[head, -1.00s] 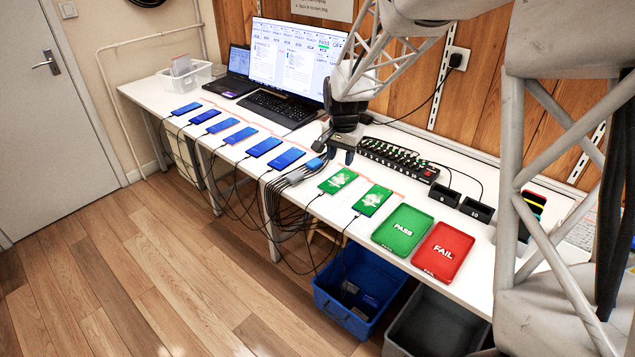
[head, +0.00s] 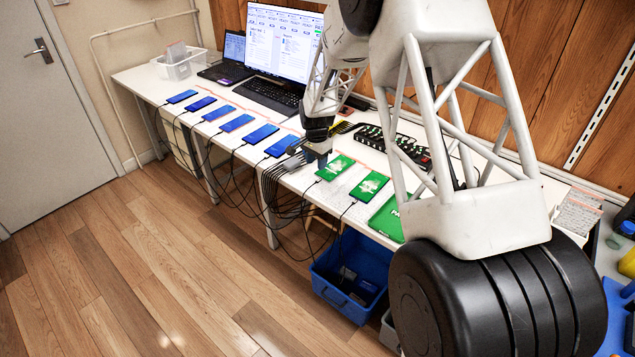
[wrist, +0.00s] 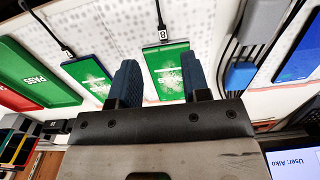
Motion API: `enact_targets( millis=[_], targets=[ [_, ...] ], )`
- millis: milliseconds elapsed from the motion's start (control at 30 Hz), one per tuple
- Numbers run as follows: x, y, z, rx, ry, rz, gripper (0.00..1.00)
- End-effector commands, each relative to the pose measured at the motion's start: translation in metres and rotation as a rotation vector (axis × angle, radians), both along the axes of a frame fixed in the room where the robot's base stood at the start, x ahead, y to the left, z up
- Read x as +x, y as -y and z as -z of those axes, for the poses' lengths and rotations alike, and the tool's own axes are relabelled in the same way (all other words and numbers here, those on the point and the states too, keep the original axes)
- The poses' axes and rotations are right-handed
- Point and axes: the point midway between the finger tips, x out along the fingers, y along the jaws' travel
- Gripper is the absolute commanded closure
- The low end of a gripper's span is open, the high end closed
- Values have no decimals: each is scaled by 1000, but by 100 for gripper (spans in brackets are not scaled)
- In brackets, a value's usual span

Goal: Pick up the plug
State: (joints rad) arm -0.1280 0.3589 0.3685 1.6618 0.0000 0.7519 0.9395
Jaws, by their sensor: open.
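My gripper (head: 319,160) is open and empty, low over the table by the cable bundle and the left green-screened phone (head: 335,168). In the wrist view its two dark blue fingers (wrist: 160,82) stand apart, with a green-screened phone (wrist: 167,72) showing beyond and between them. A cable with a white tag "8" and its plug (wrist: 163,30) meets that phone's far edge. A second green phone (wrist: 90,75) has a tagged cable plug (wrist: 66,52) at its end. A small blue block (wrist: 241,76) sits on the grey cables right of the fingers. I cannot tell which plug is meant.
A row of blue-screened phones (head: 238,123) with hanging cables lies to the left. A black strip with green lights (head: 410,149) stands behind. The green PASS tray (wrist: 35,75) is near; my arm hides much of the right side. A blue bin (head: 350,280) is below.

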Motion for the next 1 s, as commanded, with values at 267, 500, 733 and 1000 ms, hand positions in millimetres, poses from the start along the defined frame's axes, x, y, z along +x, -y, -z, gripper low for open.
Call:
enact_targets(
  millis=[267, 500, 733, 1000],
  targets=[
    [0, 0, 0, 0, 0, 0, 57],
    [0, 0, 13, -1, -2, 0, 57],
    [0, 0, 26, 0, 0, 0, 57],
    [0, 0, 26, 0, 0, 0, 57]
  ],
)
